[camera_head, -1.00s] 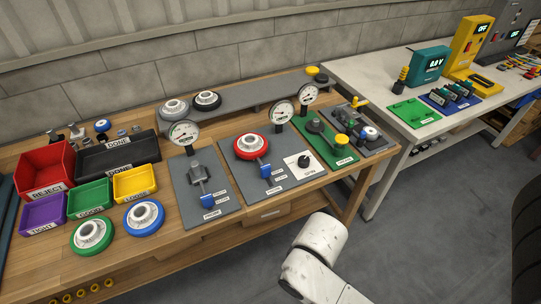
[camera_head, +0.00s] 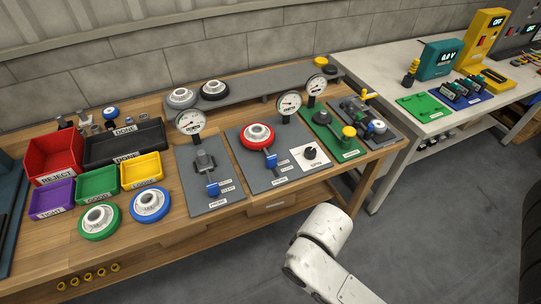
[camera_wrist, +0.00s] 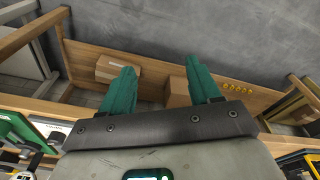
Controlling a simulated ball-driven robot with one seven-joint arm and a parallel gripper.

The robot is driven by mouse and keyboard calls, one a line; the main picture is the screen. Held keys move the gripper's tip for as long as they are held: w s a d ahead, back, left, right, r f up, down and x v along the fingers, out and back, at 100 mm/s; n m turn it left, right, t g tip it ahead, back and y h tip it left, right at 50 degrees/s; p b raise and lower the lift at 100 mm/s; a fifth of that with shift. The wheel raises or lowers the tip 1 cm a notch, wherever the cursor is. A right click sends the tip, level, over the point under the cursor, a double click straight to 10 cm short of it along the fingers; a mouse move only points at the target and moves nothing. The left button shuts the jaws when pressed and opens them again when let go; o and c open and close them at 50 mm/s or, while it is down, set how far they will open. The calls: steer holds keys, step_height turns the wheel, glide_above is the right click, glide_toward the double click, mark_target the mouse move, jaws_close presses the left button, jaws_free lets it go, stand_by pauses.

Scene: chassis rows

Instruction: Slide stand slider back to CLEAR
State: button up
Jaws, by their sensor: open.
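In the head view, a grey stand plate (camera_head: 200,205) on the wooden bench carries a dial gauge (camera_head: 190,121), a dark grey fixture and a blue slider (camera_head: 213,189) near its front right. To its right, a second grey stand (camera_head: 239,164) holds a red-rimmed wheel and another blue slider (camera_head: 271,160). Small labels stand beside both sliders, too small to read surely. My gripper (camera_wrist: 157,67) shows only in the wrist view, with its two green fingers apart and nothing between them. It points at the bench's underside area, away from the sliders.
My white arm link stands before the bench's front edge. Coloured bins, including a red bin (camera_head: 55,154), sit left. A green stand (camera_head: 330,143) stands right of the grey ones. Cardboard boxes (camera_wrist: 118,69) show in the wrist view. Grey floor in front is clear.

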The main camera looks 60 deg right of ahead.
steer(key=w+d+f+m+t+h+b, duration=0.1)
steer(key=w+d+m+t+h, duration=0.3)
steer(key=w+d, duration=0.55)
steer(key=m+t+h+b, duration=0.1)
steer(key=t+h+b, duration=0.15)
steer(key=t, duration=0.35)
glide_toward(273, 159)
steer(key=shift+w+d+f+p, duration=0.25)
steer(key=shift+w+p, duration=0.1)
steer(key=shift+p, duration=0.15)
steer(key=p+x, duration=0.1)
steer(key=x, duration=0.9)
steer(key=shift+w, duration=0.1)
jaws_close()
